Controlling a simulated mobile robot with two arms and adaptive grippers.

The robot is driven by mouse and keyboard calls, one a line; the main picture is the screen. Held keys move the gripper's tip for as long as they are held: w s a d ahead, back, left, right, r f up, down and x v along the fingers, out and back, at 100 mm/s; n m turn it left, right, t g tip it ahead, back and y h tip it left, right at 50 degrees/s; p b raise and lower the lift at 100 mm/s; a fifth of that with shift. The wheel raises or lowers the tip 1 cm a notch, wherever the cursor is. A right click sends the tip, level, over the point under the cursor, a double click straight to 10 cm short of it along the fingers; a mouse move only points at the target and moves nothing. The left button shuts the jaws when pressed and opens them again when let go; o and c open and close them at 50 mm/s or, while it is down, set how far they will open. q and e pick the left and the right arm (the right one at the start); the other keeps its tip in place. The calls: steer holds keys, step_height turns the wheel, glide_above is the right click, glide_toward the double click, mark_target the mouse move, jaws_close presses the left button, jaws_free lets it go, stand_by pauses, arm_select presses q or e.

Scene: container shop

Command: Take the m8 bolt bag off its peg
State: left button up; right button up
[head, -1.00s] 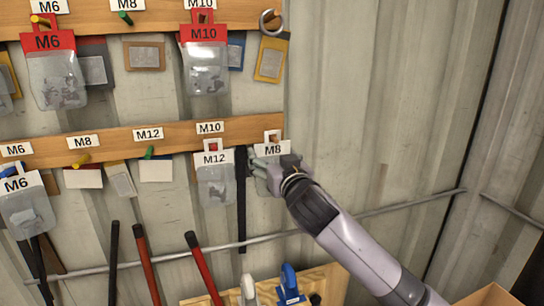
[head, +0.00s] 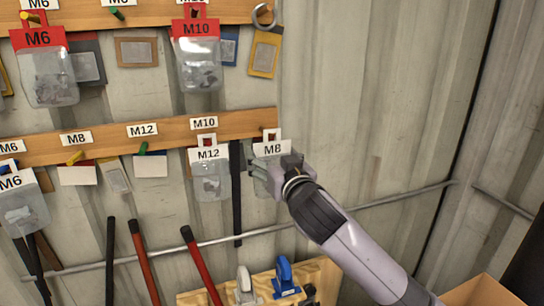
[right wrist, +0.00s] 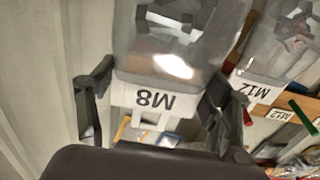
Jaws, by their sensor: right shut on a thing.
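The M8 bolt bag (head: 272,149) is at the right end of the lower wooden rail, a clear bag with a white M8 header. Its hanger tab overlaps the rail around a reddish peg tip; I cannot tell how far along the peg it sits. My right gripper (head: 277,172) is shut on the bag just below the header, from the right. In the right wrist view the M8 header (right wrist: 150,101) appears upside down between the two dark fingers (right wrist: 160,98), with the clear bag body above it. My left gripper is not in view.
The M12 bag (head: 209,172) hangs close to the left, with a black strip (head: 236,190) between. Red-header M10 (head: 197,62) and M6 (head: 45,75) bags hang on the upper rail (head: 130,18). A cardboard box (head: 482,292) stands lower right.

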mark_target(273, 156)
steer(key=shift+s, duration=0.1)
steer(key=shift+p+v, duration=0.4)
steer(key=shift+v, duration=2.05)
